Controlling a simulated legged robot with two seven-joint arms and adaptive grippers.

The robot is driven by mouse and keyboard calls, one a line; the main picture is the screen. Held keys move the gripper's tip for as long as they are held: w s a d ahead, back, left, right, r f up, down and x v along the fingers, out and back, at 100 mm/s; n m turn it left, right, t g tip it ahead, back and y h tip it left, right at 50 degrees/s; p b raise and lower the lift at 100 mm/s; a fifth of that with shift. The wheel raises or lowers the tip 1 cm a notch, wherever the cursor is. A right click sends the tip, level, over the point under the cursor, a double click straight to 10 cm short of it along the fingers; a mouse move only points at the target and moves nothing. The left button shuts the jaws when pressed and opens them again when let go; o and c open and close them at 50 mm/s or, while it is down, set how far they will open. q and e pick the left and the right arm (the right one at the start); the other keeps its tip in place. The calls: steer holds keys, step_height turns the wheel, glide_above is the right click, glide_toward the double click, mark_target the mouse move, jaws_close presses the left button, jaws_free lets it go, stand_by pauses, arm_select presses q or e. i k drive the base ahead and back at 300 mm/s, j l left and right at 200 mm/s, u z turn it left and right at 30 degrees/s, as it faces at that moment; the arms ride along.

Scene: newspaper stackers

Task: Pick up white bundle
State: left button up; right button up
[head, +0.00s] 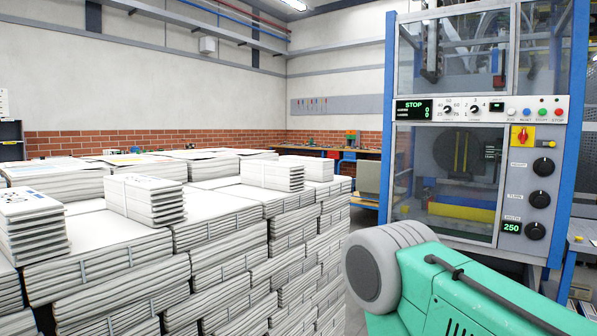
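Several small white bundles of folded newspapers sit on top of large white paper stacks (215,230). One white bundle (145,199) lies near the middle of the left half. Another bundle (32,225) is at the left edge, and a third (272,175) sits farther back to the right. A smaller bundle (318,168) shows just behind that one. Which bundle is meant cannot be told. My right arm comes in from the lower right in teal and grey, apart from the bundles in the picture. Neither gripper shows.
A blue-framed machine (465,185) with a control panel (480,109) stands at the right behind my arm. A workbench (330,150) runs along the brick wall at the back. A narrow gap lies between the stacks and the machine.

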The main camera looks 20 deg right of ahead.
mark_target(276, 175)
steer(key=i+l, duration=0.15)
steer(key=l, duration=0.2)
steer(key=i+l, duration=0.15)
steer(key=l, duration=0.25)
steer(key=i+l, duration=0.1)
steer(key=l, duration=0.25)
steer(key=i+l, duration=0.15)
steer(key=l, duration=0.25)
steer(key=i+l, duration=0.15)
steer(key=l, duration=0.2)
steer(key=i+l, duration=0.15)
steer(key=l, duration=0.2)
steer(key=i+l, duration=0.15)
steer(key=l, duration=0.25)
